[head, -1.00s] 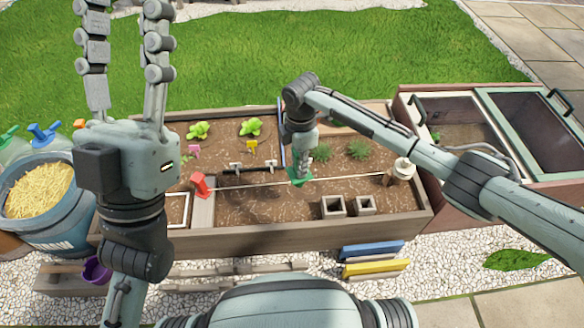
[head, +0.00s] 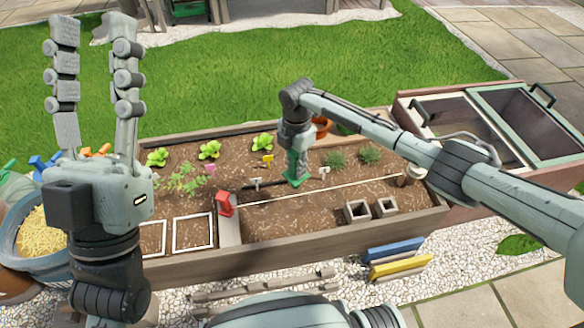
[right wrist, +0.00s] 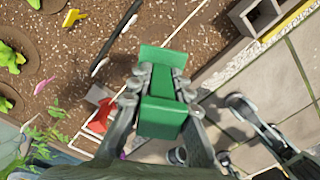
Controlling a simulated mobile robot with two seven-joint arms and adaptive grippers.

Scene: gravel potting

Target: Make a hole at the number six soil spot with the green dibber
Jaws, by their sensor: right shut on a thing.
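My right gripper (head: 295,158) is shut on the green dibber (head: 294,180), over the middle of the brown soil bed (head: 280,258). In the right wrist view the green dibber (right wrist: 162,118) is clamped between the fingers of my right gripper (right wrist: 160,88). Its tip is hidden, so I cannot tell whether it touches the soil. No number six is readable on the soil. My left gripper (head: 95,95) is open and empty, its fingers pointing up at the left, in front of the lawn.
A red object (head: 226,204) stands on the bed's plank. A white string (head: 330,188) and a dark rod (head: 262,184) lie near the dibber. A yellow marker (head: 267,160), leafy plants (head: 209,150) and hollow grey blocks (head: 357,211) are around it. A cold frame (head: 470,170) stands at right.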

